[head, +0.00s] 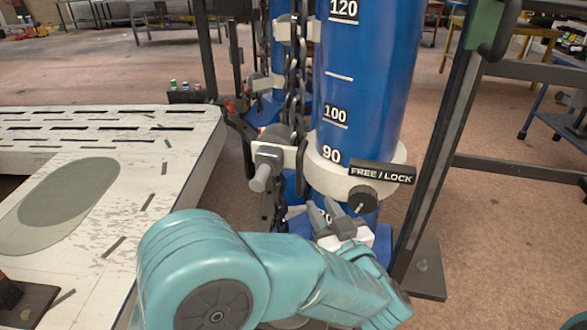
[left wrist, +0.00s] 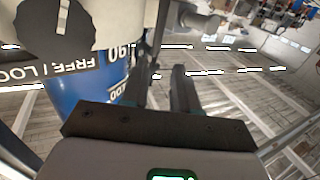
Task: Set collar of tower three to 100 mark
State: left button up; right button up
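A tall blue tower (head: 368,70) with white marks 120, 100 and 90 stands upright; no tower number shows. A white collar (head: 325,172) surrounds it, its top edge around the 90 mark and clearly below 100. A black FREE / LOCK plate (head: 381,172) and a dark knob (head: 362,199) are on the collar's front. The left wrist view also shows the knob (left wrist: 58,28), the plate (left wrist: 70,72) and the tower (left wrist: 75,93). My left gripper (head: 338,217) is just below the collar, near the knob, open and empty. My right gripper is not seen.
A grey cylindrical handle (head: 263,172) juts out left of the collar. A dark chain (head: 293,75) hangs beside the tower. A dark frame post (head: 445,140) stands right. A white slotted bench (head: 110,190) fills the left. Another blue tower (head: 277,50) stands behind.

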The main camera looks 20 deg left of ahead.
aim_at(300, 171)
pick_arm(q)
jog(key=x, duration=1.6)
jog(key=shift+w, duration=0.2)
jog(key=shift+r, duration=0.1)
grip_shut()
